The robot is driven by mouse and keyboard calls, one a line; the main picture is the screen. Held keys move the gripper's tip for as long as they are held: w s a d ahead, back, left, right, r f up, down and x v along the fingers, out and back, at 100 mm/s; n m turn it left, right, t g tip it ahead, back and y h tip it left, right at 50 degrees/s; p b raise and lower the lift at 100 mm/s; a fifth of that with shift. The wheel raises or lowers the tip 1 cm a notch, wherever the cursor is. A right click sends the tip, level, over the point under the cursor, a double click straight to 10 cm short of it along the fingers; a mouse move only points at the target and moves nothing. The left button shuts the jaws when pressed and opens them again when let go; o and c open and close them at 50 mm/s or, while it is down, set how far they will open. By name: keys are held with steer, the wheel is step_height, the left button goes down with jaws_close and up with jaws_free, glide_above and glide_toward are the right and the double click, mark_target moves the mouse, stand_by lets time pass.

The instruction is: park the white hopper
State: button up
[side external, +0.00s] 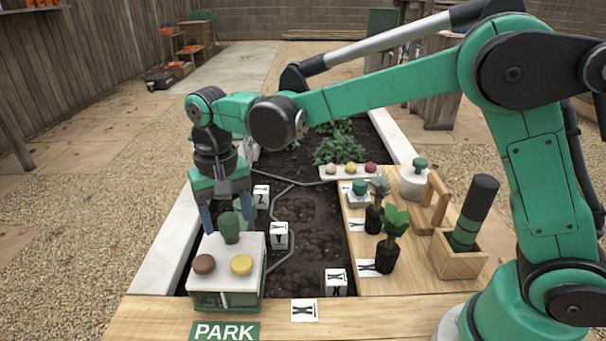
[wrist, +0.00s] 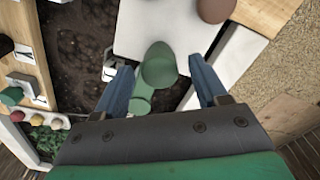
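The white hopper (side external: 214,247) is a box with a white top and a dark green lower front. It stands at the front left of the bed, just behind the green PARK sign (side external: 225,331). Its top carries a green knob (side external: 230,228), a brown cap (side external: 204,264) and a yellow cap (side external: 241,265). My gripper (side external: 228,215) is open above the hopper, its blue fingers on either side of the knob. In the wrist view the knob (wrist: 158,66) shows between the spread fingers (wrist: 160,84), with gaps on both sides. The white top (wrist: 150,22) lies below.
Marked white cubes (side external: 279,236) stand on the soil behind and right of the hopper. A marked card (side external: 304,310) lies on the front plank.

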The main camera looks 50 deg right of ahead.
steer(key=shift+r, duration=0.1)
steer(key=shift+r, duration=3.4)
steer(key=shift+d+r, duration=0.1)
steer(key=shift+d, duration=0.05)
steer(key=s+d+f+n+t, duration=0.3)
steer(key=s+d+t, duration=0.4)
steer(key=s+d, duration=0.4)
steer(key=shift+s+d+f, duration=0.2)
steer(key=shift+d+f, duration=0.05)
steer(key=shift+d, duration=0.25)
